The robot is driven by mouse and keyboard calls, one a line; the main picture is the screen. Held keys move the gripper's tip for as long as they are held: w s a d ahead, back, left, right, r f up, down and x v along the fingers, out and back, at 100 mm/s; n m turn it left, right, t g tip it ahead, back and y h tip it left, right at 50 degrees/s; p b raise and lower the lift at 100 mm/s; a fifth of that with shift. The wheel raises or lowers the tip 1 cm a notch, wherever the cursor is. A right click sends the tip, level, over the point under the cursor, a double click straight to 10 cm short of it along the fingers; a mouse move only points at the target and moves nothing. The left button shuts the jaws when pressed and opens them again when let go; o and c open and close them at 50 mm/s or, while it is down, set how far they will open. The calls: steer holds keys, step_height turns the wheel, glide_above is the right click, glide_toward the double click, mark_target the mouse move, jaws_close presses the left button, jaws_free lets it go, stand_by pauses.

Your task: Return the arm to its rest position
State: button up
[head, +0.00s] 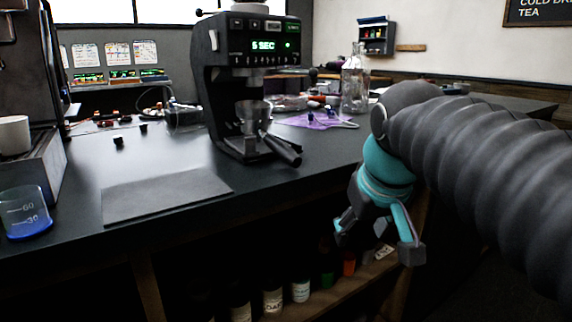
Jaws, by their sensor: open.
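My gripper (378,246) hangs at the end of my dark ribbed arm, right of the picture's middle. Its grey and teal fingers are spread apart and point down. Nothing shows between them. It hangs in front of the counter's front edge, before the open shelf below. My arm hides part of the counter's right end.
The dark counter (75,226) carries a grinder (232,75) reading "5 SEC", a portafilter (284,150), a glass bottle (354,85), a grey mat (165,192), and a blue measuring cup (25,213). Several jars (272,300) stand on the shelf below.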

steer(key=s+d+f+m, duration=0.1)
steer(key=s+d+f, duration=0.1)
steer(key=s+f, duration=0.3)
steer(key=s+d+f+m, duration=0.1)
steer(key=s+f, duration=0.5)
steer(key=f, duration=0.6)
steer(key=shift+s+d, duration=0.2)
steer(key=shift+d, duration=0.15)
steer(key=shift+r, duration=0.1)
stand_by(0.6)
